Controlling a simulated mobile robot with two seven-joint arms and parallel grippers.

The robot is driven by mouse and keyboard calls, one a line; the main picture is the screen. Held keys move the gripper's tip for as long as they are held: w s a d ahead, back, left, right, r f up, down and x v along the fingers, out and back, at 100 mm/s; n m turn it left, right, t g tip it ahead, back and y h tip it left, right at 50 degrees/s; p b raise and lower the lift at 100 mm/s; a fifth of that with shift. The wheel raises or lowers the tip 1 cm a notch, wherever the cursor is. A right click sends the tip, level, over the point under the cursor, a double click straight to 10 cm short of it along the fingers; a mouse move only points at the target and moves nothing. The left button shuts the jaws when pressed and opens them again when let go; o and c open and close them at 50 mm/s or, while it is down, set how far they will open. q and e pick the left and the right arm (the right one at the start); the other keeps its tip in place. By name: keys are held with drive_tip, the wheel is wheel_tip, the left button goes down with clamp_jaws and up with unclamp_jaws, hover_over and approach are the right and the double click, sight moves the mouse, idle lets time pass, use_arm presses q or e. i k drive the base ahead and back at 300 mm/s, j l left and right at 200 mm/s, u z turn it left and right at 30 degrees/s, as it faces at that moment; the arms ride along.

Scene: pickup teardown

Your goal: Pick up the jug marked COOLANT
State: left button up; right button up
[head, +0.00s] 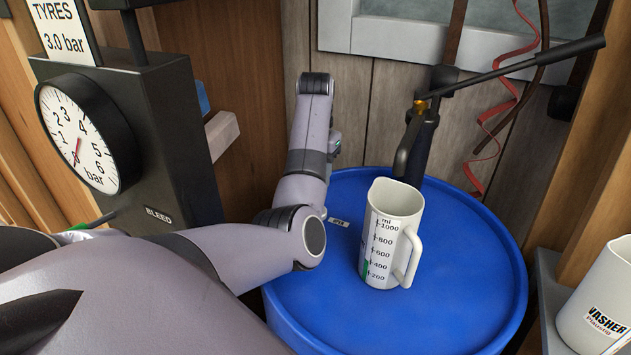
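A white measuring jug (388,245) stands upright on the lid of a blue drum (450,300). It has a black ml scale from 200 to 1000, and its handle faces right and toward me. A green patch shows at its lower left edge. No COOLANT lettering is readable on the side I see. A second white jug (603,295), lettered WASHER, is cut off at the right edge. My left arm reaches in from the left and bends upward beside the drum, left of the measuring jug. I cannot make out the fingers of either gripper.
A tyre gauge unit (130,140) stands at the left. A pump with a long black lever (515,68) rises behind the jug. A red coiled hose (505,90) hangs behind the drum.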

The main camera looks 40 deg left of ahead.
sight(393, 210)
drive_tip(key=k+l, duration=1.15)
drive_tip(key=l, duration=0.3)
